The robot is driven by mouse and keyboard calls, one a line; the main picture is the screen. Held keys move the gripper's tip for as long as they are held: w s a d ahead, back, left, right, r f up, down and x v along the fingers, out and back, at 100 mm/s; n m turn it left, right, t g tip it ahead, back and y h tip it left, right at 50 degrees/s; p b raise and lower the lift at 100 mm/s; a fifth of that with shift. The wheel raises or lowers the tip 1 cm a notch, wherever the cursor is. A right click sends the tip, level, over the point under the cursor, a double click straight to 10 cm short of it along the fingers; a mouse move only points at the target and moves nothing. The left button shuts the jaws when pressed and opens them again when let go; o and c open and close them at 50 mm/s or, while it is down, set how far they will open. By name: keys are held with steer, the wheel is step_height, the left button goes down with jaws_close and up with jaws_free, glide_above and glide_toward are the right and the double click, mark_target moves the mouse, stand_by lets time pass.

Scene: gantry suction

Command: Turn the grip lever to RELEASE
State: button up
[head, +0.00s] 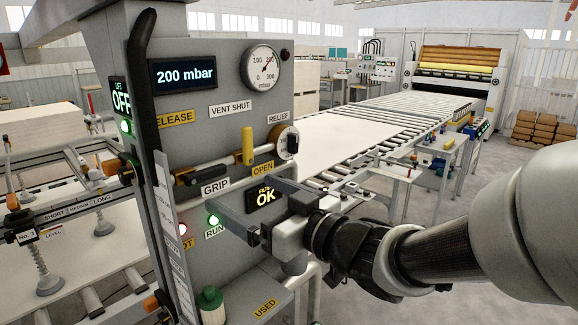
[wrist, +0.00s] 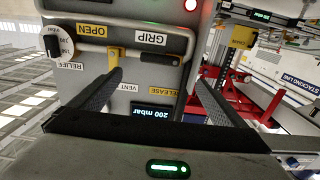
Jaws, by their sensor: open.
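The grey control panel (head: 215,90) fills the left half of the head view, with a RELEASE label (head: 172,118) upper left and a GRIP label (head: 215,187) lower down. My gripper (head: 248,192) is open and empty in front of the lower panel, right of the GRIP label.
A yellow vent handle (head: 248,146) stands upright beside the relief knob (head: 286,142). A tall black bar (head: 142,90) runs along the panel's left edge. A display (head: 185,73) reads 200 mbar. A roller conveyor (head: 400,115) lies behind, to the right.

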mark_target(209, 175)
steer(key=x, duration=1.1)
steer(key=shift+w+a+f, duration=0.1)
steer(key=shift+w+a, duration=0.2)
steer(key=shift+c, duration=0.2)
steer(key=c, duration=1.5)
